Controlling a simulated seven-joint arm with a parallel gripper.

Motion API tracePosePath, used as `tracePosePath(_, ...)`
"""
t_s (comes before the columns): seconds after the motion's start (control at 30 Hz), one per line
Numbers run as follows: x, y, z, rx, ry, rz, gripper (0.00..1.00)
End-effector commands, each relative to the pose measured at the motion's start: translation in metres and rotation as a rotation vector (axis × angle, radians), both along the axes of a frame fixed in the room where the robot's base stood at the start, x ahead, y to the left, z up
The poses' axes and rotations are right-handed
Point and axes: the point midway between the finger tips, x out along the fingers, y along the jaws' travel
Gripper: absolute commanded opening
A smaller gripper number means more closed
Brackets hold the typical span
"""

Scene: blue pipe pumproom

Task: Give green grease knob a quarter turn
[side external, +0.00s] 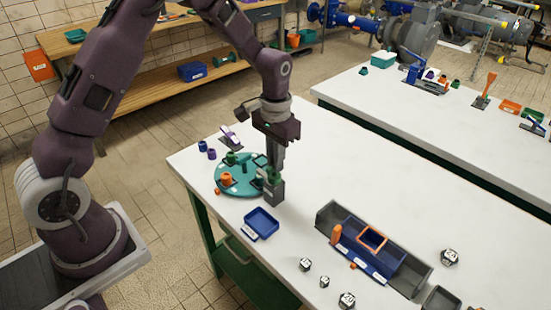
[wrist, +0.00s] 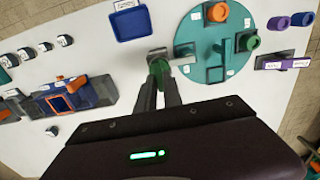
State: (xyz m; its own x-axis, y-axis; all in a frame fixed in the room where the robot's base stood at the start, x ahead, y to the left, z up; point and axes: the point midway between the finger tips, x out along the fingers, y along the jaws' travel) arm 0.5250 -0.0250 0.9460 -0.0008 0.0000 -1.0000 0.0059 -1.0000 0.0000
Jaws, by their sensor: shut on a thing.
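The green grease knob (wrist: 157,68) sits at a grey block (wrist: 178,58) beside the round teal plate, seen in the wrist view. My gripper (wrist: 161,80) reaches down over it, with one finger on each side, and is shut on the knob. In the side view, my gripper (side external: 274,169) points down at the grey block (side external: 274,193), which stands at the plate's right edge. There my fingers mostly hide the knob, and its turn angle cannot be read.
The teal plate (side external: 236,188) carries an orange knob (side external: 226,179) and green parts. A blue tray (side external: 261,224) lies in front of the block. A grey holder with a blue bin (side external: 368,251) stands to the right. The white table's back right is clear.

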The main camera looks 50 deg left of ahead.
Motion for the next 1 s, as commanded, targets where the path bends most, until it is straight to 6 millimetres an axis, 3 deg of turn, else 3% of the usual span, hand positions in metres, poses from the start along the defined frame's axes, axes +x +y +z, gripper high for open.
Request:
tracePosePath(0.4, 0.001, 0.000, 0.001, 0.000, -0.005, -0.006, 0.00)
tracePosePath(0.43, 0.001, 0.000, 0.001, 0.000, -0.005, -0.006, 0.13)
tracePosePath(0.53, 0.001, 0.000, 0.001, 0.000, -0.004, -0.006, 0.32)
tracePosePath(0.83, 0.001, 0.000, 0.001, 0.000, -0.002, -0.006, 0.33)
tracePosePath(1.0, 0.002, 0.000, 0.030, 0.000, -0.008, -0.006, 0.33)
